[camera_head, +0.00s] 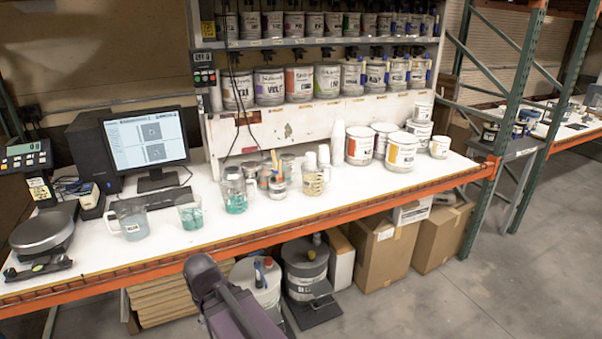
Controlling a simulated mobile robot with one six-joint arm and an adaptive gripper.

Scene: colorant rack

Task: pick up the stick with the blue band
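Thin tan and orange stick-like pieces (274,160) stand up among small cans and jars in the middle of the workbench. They are too small for me to make out a blue band on any of them, so I cannot tell which stick has it. Part of my own arm reaches up from the bottom edge, in front of the bench. My gripper is not recognisable in this view.
The white workbench (160,250) has an orange front beam. Clear measuring jugs (131,222) and a jar with teal liquid (235,195) stand near the sticks. A monitor (147,141) and scale (43,232) are left. Paint cans (360,146) stand right; boxes (384,250) are below.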

